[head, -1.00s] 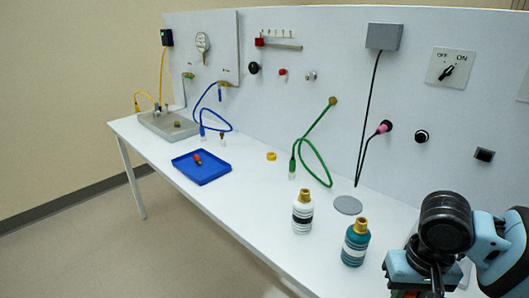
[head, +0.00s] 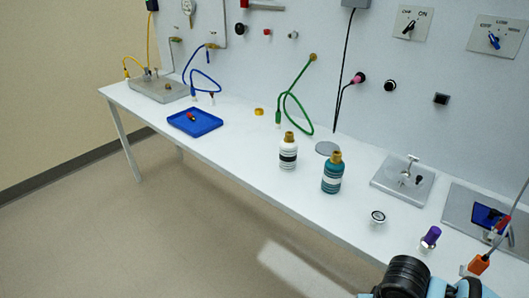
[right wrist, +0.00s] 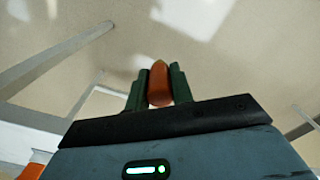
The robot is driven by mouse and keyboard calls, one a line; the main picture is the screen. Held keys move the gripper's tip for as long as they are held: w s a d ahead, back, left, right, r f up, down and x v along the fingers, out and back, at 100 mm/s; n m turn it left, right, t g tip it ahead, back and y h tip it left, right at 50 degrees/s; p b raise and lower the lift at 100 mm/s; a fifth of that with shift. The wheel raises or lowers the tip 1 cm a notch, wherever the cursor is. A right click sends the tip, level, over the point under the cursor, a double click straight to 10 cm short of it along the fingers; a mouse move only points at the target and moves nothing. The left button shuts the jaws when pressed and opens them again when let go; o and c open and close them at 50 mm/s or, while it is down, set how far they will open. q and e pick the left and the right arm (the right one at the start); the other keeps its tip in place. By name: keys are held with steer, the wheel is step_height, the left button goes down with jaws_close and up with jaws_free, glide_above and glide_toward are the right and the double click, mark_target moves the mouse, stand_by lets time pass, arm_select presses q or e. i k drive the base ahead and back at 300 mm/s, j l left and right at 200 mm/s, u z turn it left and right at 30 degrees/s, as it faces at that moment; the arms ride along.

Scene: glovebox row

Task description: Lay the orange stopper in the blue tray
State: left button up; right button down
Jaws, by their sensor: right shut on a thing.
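The blue tray (head: 208,124) lies on the bench toward the left in the head view, with a small red item (head: 190,116) with a darker end lying in it. In the right wrist view my right gripper (right wrist: 159,88) is shut on the orange stopper (right wrist: 159,82), its tip showing between the two dark green fingers. The floor is behind it in that view. In the head view only part of my right arm shows at the bottom right; its fingers and the stopper are hidden or out of frame. My left gripper is not in view.
A white bottle (head: 288,152) and a teal bottle (head: 332,172) stand mid-bench. A grey plate with a fixture (head: 403,180), a purple-capped item (head: 430,237) and an orange block (head: 479,264) are at the right. A green hose (head: 290,95) hangs behind.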

mark_target(194, 121)
steer(key=i+j, duration=0.2)
steer(key=j, duration=0.25)
steer(key=i+j, duration=0.2)
steer(key=j, duration=0.25)
steer(key=i+j, duration=0.2)
steer(key=j, duration=0.2)
steer(key=i+j, duration=0.2)
steer(key=j, duration=0.25)
steer(key=i+j+z, duration=0.1)
steer(key=i+j, duration=0.15)
steer(key=j, duration=0.2)
steer(key=i+j, duration=0.15)
steer(key=j, duration=0.3)
steer(key=i+j, duration=0.2)
steer(key=j, duration=0.25)
steer(key=i+j, duration=0.2)
steer(key=j, duration=0.25)
